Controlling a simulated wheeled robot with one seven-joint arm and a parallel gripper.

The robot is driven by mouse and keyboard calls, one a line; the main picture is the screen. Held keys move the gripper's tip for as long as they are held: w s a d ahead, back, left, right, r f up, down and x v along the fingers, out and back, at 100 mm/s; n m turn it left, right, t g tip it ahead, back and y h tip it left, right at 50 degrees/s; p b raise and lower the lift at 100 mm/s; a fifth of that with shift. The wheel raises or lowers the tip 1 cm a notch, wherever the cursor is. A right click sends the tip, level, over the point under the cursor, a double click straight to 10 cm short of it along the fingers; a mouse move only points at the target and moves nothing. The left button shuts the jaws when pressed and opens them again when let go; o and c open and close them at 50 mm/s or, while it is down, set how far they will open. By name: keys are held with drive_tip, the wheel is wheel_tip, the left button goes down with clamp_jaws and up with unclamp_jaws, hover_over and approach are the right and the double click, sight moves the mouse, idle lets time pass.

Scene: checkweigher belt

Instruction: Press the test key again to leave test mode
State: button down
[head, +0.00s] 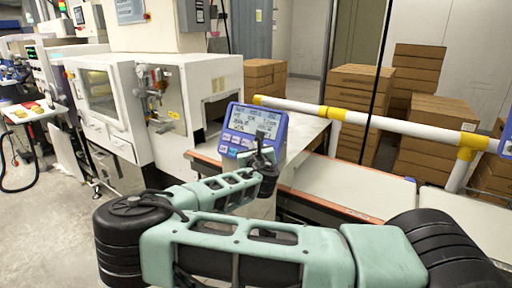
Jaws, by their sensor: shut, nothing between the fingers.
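The blue control panel (252,127) with a grey lit screen stands above the belt near the middle of the head view. Its screen text is too small to read surely. A few small keys (235,141) show at its lower left; I cannot tell which is the test key. My gripper (260,145) is shut and empty, in front of the panel's lower part. It hides part of the lower right of the panel. I cannot tell whether the fingertips touch a key.
The conveyor belt (351,184) runs to the right below the panel. A white and yellow rail (378,122) crosses above it. A white machine (176,100) stands at the left. Stacked cardboard boxes (357,85) stand behind. Open floor (50,225) lies at the left.

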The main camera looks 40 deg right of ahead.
drive_tip(key=shift+w+d+f, duration=0.1)
drive_tip(key=shift+d+f, duration=0.1)
drive_tip(key=shift+d, duration=0.1)
idle(0.4)
drive_tip(key=shift+a+r, duration=0.1)
idle(0.4)
drive_tip(key=shift+s+a+r, duration=0.25)
drive_tip(key=shift+a+r, duration=0.05)
drive_tip(key=shift+a, duration=0.25)
drive_tip(key=shift+s+a+r+p, duration=0.25)
drive_tip(key=shift+a+r, duration=0.15)
drive_tip(key=shift+a, duration=0.3)
drive_tip(key=shift+s+a+r+p, duration=0.25)
drive_tip(key=shift+a+r, duration=0.1)
drive_tip(key=shift+a, duration=0.35)
drive_tip(key=shift+s+a+r+p, duration=0.25)
drive_tip(key=shift+a+r, duration=0.15)
drive_tip(key=shift+a, duration=0.3)
drive_tip(key=a+r, duration=0.1)
drive_tip(key=s+a+p, duration=0.1)
drive_tip(key=a, duration=0.1)
drive_tip(key=s+a+r+p, duration=0.1)
drive_tip(key=a, duration=0.1)
drive_tip(key=shift+r, duration=0.35)
drive_tip(key=shift+w, duration=0.1)
